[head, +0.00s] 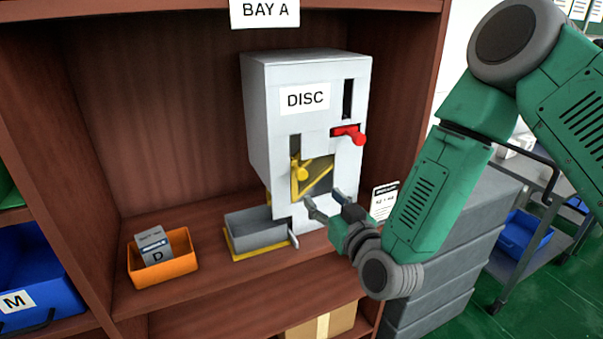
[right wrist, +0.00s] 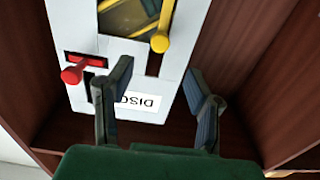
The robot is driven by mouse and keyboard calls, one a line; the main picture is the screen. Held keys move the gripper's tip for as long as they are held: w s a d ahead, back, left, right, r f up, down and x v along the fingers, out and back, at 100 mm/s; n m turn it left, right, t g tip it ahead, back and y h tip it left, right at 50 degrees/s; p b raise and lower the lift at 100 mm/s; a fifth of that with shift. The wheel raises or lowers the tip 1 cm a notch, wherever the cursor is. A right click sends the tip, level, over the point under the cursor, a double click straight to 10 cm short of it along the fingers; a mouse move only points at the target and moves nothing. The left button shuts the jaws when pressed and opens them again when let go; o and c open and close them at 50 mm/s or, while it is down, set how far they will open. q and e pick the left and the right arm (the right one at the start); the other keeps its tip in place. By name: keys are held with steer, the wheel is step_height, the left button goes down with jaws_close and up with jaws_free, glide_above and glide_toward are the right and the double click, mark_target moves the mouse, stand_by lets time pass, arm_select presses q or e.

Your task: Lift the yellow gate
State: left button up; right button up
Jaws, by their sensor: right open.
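The yellow gate (head: 318,178) is a framed flap with a diagonal bar and a round knob, set in the lower opening of the white DISC machine (head: 264,118). In the right wrist view, turned over, the gate (right wrist: 133,17) is at the top, with its yellow knob (right wrist: 160,41) sticking out. My right gripper (head: 323,199) is open and empty, in front of the machine, just below and right of the gate in the head view. In the right wrist view its fingers (right wrist: 160,70) are spread apart, and the knob shows beyond them, not touched. My left gripper is not in view.
A red lever (head: 348,133) sticks out above the gate on the right. A grey tray (head: 255,237) stands at the machine's foot. An orange bin (head: 165,277) with a grey box marked D is to the left. The shelf walls enclose the bay.

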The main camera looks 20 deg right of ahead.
mark_target(303, 177)
steer(key=w, duration=0.3)
steer(key=w+p, duration=0.1)
steer(key=w, duration=0.3)
steer(key=w+a, duration=0.1)
steer(key=w, duration=0.3)
jaws_close()
